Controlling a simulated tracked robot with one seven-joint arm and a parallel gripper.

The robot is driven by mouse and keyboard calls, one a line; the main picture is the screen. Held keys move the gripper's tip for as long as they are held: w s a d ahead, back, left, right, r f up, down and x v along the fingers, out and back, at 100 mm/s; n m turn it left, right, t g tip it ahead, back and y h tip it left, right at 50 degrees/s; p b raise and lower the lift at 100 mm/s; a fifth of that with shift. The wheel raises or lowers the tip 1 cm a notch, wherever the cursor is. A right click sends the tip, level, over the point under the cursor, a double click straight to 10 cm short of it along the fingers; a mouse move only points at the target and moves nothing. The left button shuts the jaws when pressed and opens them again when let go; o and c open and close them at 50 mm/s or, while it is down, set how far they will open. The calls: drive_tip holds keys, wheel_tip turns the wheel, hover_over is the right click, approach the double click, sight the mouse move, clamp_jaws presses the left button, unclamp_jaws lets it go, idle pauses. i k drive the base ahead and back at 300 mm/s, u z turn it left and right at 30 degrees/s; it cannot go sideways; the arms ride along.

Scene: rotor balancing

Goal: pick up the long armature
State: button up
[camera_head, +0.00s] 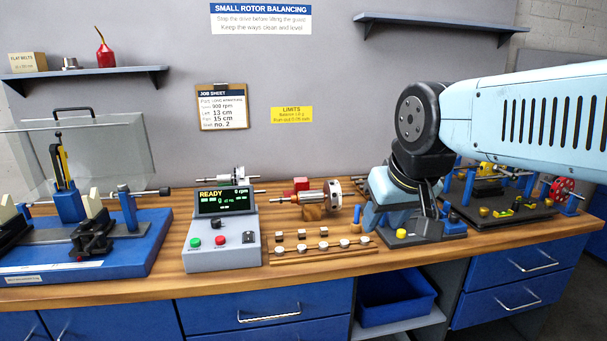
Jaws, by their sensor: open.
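A third rotor (496,171) is at the back right, partly behind my arm. I cannot tell for certain which is the long armature. My gripper (408,214) is open and points down, right of the middle rotor and apart from it. Its fingers are partly hidden by my wrist.
The control box (221,234) reads READY. A blue balancing machine (95,250) with a raised clear guard stands left. Small weights (320,246) lie in front of the middle rotor. A dark fixture tray (500,222) is on the right. A red block (300,184) sits behind.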

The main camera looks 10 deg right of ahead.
sight(331, 195)
drive_tip(key=u, duration=0.05)
drive_tip(key=i, duration=0.9)
drive_tip(key=z, duration=0.1)
